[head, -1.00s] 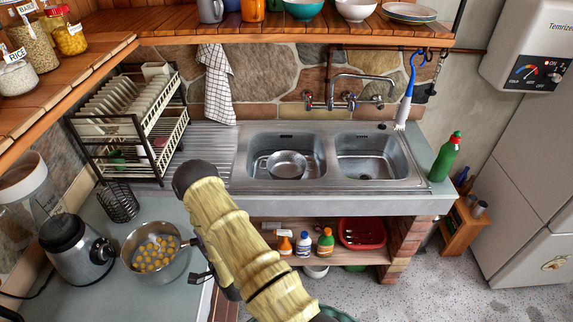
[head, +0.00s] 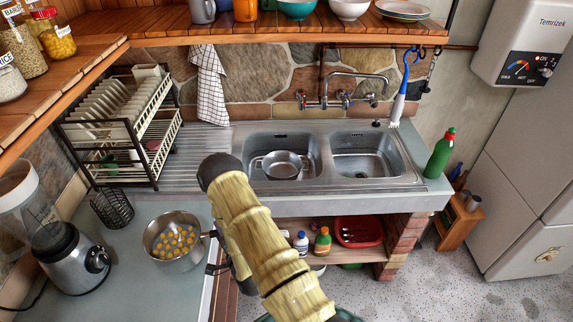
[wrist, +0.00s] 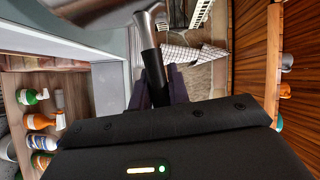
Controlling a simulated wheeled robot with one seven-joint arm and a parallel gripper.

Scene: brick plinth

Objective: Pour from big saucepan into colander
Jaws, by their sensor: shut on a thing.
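The big saucepan (head: 151,243) is a steel pot above the left counter in the head view, with several yellow-orange round pieces (head: 176,240) inside. It looks roughly level. My gripper (head: 211,235) is shut on its dark handle, which points right. In the wrist view my gripper (wrist: 166,92) holds the handle (wrist: 152,65), and part of the steel pan (wrist: 135,22) shows at the top. The colander (head: 283,163) is a small metal bowl with two side handles in the left sink basin, up and right of the saucepan. Its inside looks empty.
A blender (head: 68,256) stands left of the saucepan, with a dark wire basket (head: 113,209) behind it. A dish rack (head: 125,135) stands left of the sink (head: 325,187). A green bottle (head: 440,155) stands at the right edge. The right basin is empty.

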